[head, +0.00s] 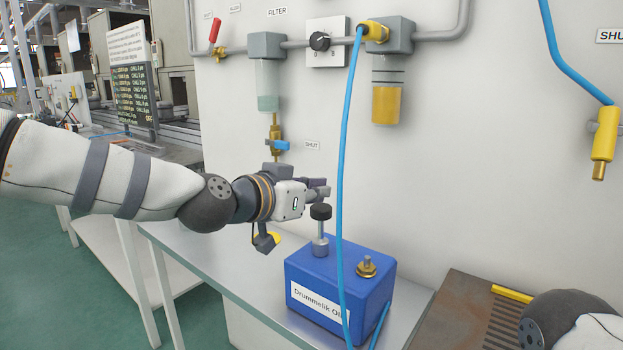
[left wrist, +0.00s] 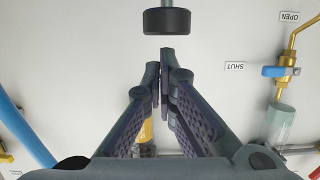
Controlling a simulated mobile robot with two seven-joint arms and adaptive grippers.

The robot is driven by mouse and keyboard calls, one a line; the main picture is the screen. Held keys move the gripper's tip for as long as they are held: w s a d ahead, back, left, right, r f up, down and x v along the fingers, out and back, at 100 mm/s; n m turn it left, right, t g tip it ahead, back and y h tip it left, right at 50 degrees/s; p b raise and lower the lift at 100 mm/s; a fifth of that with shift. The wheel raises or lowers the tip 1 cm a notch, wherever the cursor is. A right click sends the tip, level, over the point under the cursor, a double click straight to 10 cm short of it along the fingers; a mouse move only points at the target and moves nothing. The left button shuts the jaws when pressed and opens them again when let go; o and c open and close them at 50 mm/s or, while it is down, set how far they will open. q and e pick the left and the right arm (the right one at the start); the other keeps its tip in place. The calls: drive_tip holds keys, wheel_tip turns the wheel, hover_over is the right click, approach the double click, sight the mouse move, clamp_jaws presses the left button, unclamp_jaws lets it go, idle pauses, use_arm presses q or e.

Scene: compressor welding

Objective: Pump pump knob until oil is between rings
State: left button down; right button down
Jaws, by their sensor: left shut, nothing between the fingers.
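The black pump knob (head: 321,211) stands on a metal stem on top of the blue oil box (head: 318,278) labelled "Drummelik Oil". My left gripper (head: 322,188) is shut and empty, just above and beside the knob. In the left wrist view the knob (left wrist: 167,20) lies just past the closed fingertips (left wrist: 163,58), with a small gap in the picture; whether they touch is unclear. The oil cup (head: 386,104) on the wall holds yellow oil. Its level is just below the lower of two dark rings. My right gripper is out of view.
A blue hose (head: 347,150) hangs in front of the wall and box. A clear filter bowl (head: 268,85) and blue valve handle (head: 278,145) are on the wall. A brass cap (head: 367,266) is on the box. A rusty grated plate (head: 462,315) lies right.

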sight(318, 217)
use_arm(q)
drive_tip(key=shift+f, duration=0.25)
